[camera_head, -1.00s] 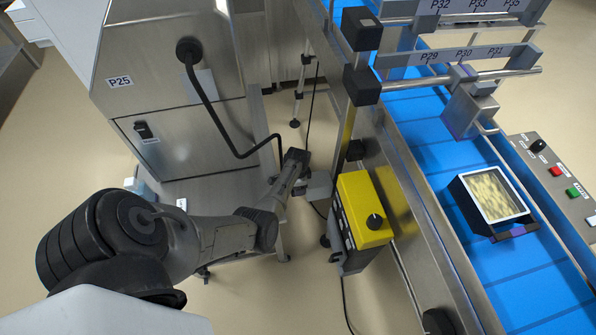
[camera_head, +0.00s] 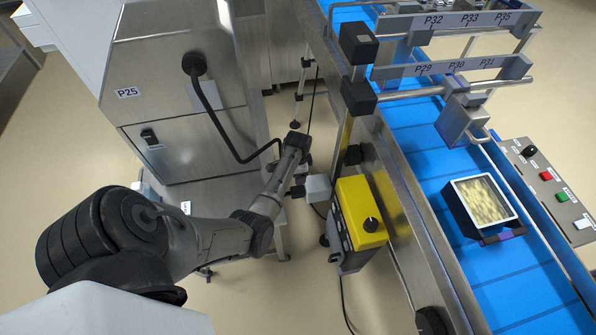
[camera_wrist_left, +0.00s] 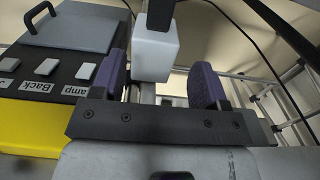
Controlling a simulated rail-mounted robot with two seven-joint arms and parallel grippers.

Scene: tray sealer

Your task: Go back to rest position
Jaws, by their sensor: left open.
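My left gripper (camera_wrist_left: 160,82) is open, with two purple finger pads standing apart in the left wrist view. A white block (camera_wrist_left: 155,52) on a dark post shows between the pads in that picture, with gaps on both sides. I cannot tell its distance from the fingers. In the head view my left arm reaches from the lower left to the gap between the steel cabinet (camera_head: 180,145) and the yellow control box (camera_head: 362,212). The fingers are not clear there. My right gripper is in neither current view.
The control box's black button panel (camera_wrist_left: 60,70) is close on the left in the wrist view. A blue conveyor (camera_head: 425,165) runs along the right, carrying a filled tray (camera_head: 462,214).

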